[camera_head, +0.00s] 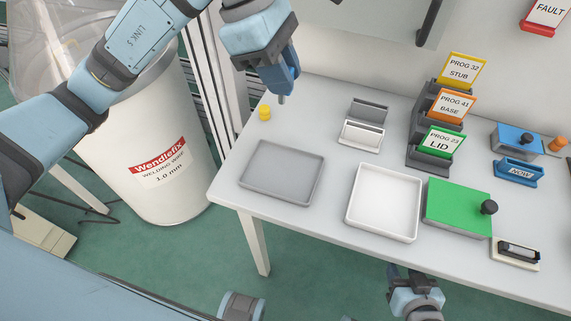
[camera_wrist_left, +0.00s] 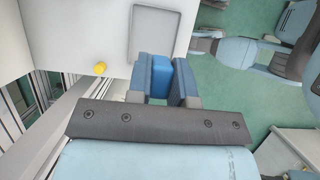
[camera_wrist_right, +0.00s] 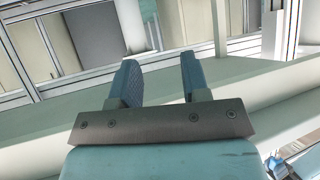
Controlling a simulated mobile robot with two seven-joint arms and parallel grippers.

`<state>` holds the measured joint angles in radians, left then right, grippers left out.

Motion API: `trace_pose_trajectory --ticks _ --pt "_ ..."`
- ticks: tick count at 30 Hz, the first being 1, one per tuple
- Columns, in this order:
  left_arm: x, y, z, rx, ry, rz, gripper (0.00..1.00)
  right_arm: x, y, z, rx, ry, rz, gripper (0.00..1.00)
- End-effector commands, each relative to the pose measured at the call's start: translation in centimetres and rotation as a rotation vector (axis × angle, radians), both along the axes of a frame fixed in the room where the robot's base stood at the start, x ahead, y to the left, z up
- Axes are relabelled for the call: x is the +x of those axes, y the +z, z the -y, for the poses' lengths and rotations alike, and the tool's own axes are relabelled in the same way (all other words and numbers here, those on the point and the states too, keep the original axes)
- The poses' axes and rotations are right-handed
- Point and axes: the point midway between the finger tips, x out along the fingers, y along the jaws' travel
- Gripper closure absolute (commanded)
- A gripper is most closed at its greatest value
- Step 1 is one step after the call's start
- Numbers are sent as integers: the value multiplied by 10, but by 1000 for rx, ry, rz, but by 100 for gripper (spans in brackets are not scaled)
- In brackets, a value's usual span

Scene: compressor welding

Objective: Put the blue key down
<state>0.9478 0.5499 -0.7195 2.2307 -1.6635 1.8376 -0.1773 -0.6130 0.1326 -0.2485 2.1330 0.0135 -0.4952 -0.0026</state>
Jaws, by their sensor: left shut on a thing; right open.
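My left gripper (camera_head: 281,82) is shut on the blue key (camera_wrist_left: 160,78), holding it over the back left part of the table. The key's grey tip points down in the head view; the blue fingers partly hide its body, and I cannot tell whether the tip touches the table. In the left wrist view the key is a blue block between the fingers. My right gripper (camera_wrist_right: 159,82) is open and empty. In the head view it is low, in front of the table's near edge (camera_head: 400,268).
A yellow knobbed piece (camera_head: 265,112) stands near the left gripper. A grey tray (camera_head: 245,180) and a white tray (camera_head: 415,205) lie in front. Grey and white holders (camera_head: 360,137), program cards (camera_head: 440,142) and a green block (camera_head: 455,205) stand to the right. A wire drum (camera_head: 150,120) stands left.

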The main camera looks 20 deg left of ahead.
Motion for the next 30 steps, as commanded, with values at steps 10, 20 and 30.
trace_pose_trajectory --ticks 10,20,30 --pt "-1 -92 -1 2 2 -10 100 -1 -10 -1 -5 3 1 57" --pt "0 -148 0 1 2 -4 100 1 -6 -3 6 4 16 57" --pt "-1 -187 0 1 2 -6 100 2 -8 -3 10 5 20 57"
